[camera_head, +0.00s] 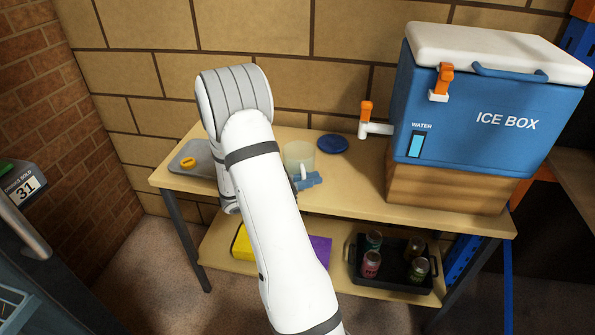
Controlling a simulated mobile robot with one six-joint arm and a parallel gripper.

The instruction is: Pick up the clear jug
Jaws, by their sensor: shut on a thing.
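The clear jug (298,154) stands upright on the wooden table top, near the wall and partly hidden by my arm. A pale handle shows low on its near side. My gripper (306,180), with blue fingers, is at the jug's near side and is shut on the jug, apparently at the handle. The exact finger contact is too small to see. I cannot tell any gap between the jug's base and the table.
A round blue lid (333,144) lies right of the jug. A blue ice box (465,120) with an orange-handled tap (377,129) stands on a wooden block (440,190). A grey tray (203,154) is at left. A black crate (395,284) of cans sits on the lower shelf.

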